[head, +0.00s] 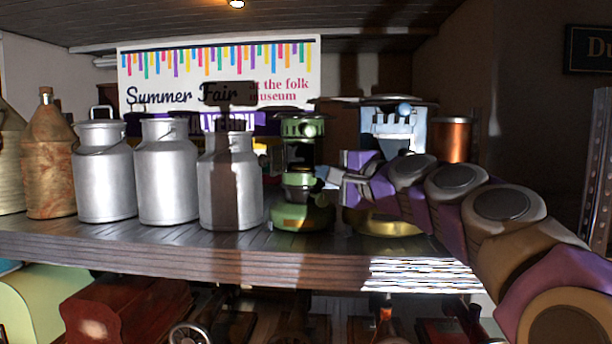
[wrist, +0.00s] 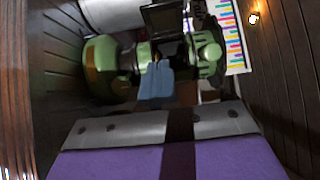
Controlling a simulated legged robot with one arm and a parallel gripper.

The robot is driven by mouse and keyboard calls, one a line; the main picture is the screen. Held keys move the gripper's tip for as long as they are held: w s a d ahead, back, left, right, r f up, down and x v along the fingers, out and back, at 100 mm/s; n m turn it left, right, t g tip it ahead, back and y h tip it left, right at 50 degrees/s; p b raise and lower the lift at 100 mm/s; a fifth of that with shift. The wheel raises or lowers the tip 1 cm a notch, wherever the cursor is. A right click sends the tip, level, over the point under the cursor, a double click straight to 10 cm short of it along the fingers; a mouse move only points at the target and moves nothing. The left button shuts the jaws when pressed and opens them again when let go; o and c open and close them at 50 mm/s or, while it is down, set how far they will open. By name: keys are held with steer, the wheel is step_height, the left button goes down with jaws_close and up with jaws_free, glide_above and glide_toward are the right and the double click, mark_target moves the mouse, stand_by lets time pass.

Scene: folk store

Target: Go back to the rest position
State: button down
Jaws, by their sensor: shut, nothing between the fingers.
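My arm reaches in from the right in the head view, above the shelf. My gripper (head: 336,177) is shut and empty, its tip close to a green lantern-like device (head: 303,160) on the shelf. In the wrist view my gripper (wrist: 157,72) shows its blue-grey fingers together in front of the same green device (wrist: 100,68), which appears turned on its side. I cannot tell whether the fingertips touch it.
Several silver milk cans (head: 168,175) and a brown stoneware bottle (head: 50,155) stand left on the shelf (head: 150,250). A blue device (head: 393,128) and a copper cylinder (head: 451,140) stand behind my arm. A Summer Fair banner (head: 220,70) hangs behind.

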steer(key=s+d, duration=0.2)
steer(key=s, duration=0.2)
steer(key=s+a+f+n+g+h+b, duration=0.1)
steer(key=s+f+n+g+h+b, duration=0.15)
steer(key=s+f, duration=0.65)
steer(key=s+f+n+g+h+b, duration=0.1)
steer(key=s+f+n+g+b, duration=0.2)
steer(key=f, duration=1.3)
steer(key=s+a+f+n+g+h+b, duration=0.15)
steer(key=s+f+g+b, duration=0.35)
steer(key=f, duration=0.7)
steer(key=s+d+f+n+g+h+b, duration=0.1)
steer(key=s+d+f+h, duration=0.1)
steer(key=s+d+f, duration=0.3)
steer(key=s+d+f+n+g+h+b, duration=0.1)
steer(key=s+d+f, duration=0.3)
steer(key=s+f, duration=0.7)
steer(key=s+d+f+n+g+h+b, duration=0.1)
steer(key=s+d+f+g+h+b, duration=0.2)
steer(key=s+d+f, duration=0.2)
steer(key=s+f, duration=0.3)
steer(key=shift+d+f+h, duration=0.35)
steer(key=shift+h, duration=0.05)
